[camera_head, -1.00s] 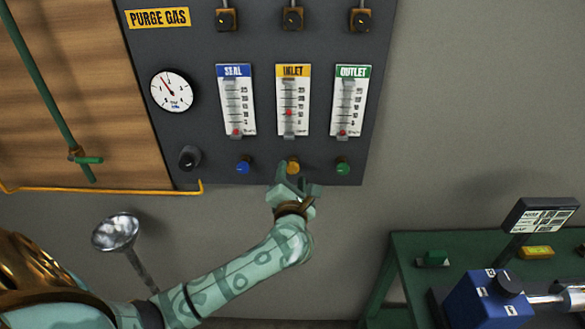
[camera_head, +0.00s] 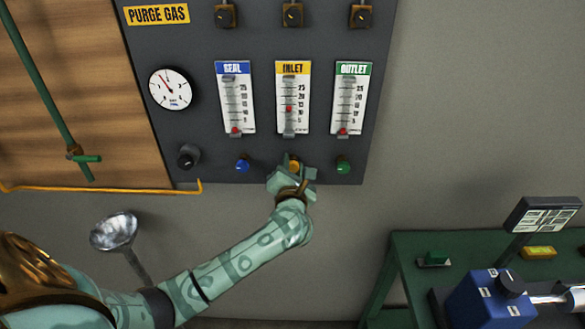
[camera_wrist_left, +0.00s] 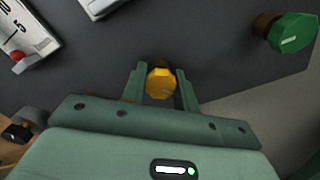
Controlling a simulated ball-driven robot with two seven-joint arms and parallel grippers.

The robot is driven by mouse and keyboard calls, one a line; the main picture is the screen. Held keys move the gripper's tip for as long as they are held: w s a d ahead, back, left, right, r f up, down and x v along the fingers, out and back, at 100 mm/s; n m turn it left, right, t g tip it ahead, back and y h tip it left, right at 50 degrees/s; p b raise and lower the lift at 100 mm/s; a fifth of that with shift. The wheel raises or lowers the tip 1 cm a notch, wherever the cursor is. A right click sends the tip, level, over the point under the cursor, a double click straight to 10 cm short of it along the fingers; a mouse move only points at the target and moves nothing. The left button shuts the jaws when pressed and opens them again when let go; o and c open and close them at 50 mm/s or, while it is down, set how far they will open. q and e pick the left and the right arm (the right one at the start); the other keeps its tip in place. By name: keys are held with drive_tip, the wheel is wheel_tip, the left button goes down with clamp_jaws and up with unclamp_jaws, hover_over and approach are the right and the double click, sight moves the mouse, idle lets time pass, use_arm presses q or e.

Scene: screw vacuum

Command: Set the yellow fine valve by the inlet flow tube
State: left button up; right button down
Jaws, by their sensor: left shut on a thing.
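The yellow fine valve (camera_head: 293,165) sits below the inlet flow tube (camera_head: 292,98) on the dark purge gas panel. The red float in the inlet tube stands at about mid-scale, near the 10 to 15 marks. My left gripper (camera_head: 291,172) is at the yellow valve and hides part of it. In the left wrist view, the yellow knob (camera_wrist_left: 160,83) lies between the two fingers of my left gripper (camera_wrist_left: 160,88), which is shut on it. My right gripper is not in view.
The blue valve (camera_head: 242,166) and green valve (camera_head: 343,167) flank the yellow one closely. The seal tube (camera_head: 235,98) and outlet tube (camera_head: 349,98) have floats near the bottom. A round gauge (camera_head: 171,90) and black knob (camera_head: 188,156) are at left. A green bench (camera_head: 405,265) stands lower right.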

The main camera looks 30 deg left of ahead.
use_arm(q)
drive_tip(key=shift+n, duration=0.7)
drive_tip(key=o, duration=1)
drive_tip(key=v, duration=1.6)
drive_tip(key=shift+s, duration=0.2)
